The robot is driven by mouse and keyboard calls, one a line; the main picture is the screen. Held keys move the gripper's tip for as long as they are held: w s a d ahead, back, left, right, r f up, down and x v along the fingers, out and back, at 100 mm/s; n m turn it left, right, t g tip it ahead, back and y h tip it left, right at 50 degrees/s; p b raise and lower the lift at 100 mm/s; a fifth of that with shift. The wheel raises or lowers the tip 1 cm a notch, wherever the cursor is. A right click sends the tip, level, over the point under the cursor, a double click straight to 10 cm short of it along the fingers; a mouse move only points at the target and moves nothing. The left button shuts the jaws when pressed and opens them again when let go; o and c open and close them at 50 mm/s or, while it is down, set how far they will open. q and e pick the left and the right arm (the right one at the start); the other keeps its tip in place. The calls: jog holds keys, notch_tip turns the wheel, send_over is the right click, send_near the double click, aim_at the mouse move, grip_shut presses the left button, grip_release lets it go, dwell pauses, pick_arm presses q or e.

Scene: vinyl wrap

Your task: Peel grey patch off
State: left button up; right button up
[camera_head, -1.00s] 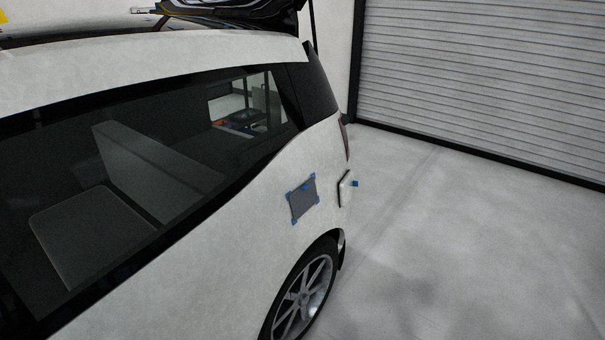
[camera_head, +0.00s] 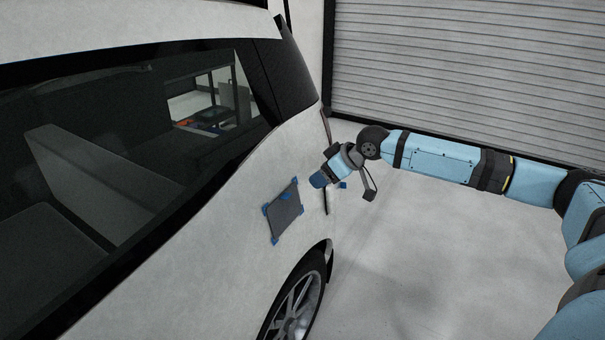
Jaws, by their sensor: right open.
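The grey patch (camera_head: 285,214) lies flat on the white side panel of the car, above the rear wheel. Blue tape pieces sit at its corners, and another blue piece is near its upper middle. My right gripper (camera_head: 318,181) is up and to the right of the patch, close to the car's rear corner and apart from the patch. It is open; its fingertips are small and hard to make out. My left gripper is not in view.
The white car (camera_head: 180,255) fills the left side. Its rear wheel (camera_head: 295,305) is below the patch. A blue piece (camera_head: 344,185) shows just past the car's rear edge. A roller door (camera_head: 470,75) stands behind. The floor (camera_head: 430,270) at right is clear.

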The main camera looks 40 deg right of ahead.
aim_at(289, 196)
jog(key=x, duration=1.3)
jog(key=shift+w+a+f, duration=0.1)
jog(key=shift+f, duration=0.1)
jog(key=shift+c, duration=0.4)
jog(key=c, duration=1)
jog(key=shift+c, duration=0.3)
jog(key=shift+s+d+r+p, duration=0.2)
jog(key=shift+s+d+p, duration=0.1)
jog(key=shift+s+p, duration=0.5)
jog(key=s+d+r+p, duration=0.1)
jog(key=s+d+p, duration=0.1)
jog(key=s+p, duration=0.3)
jog(key=shift+s+d+r, duration=0.25)
jog(key=shift+s+d, duration=0.15)
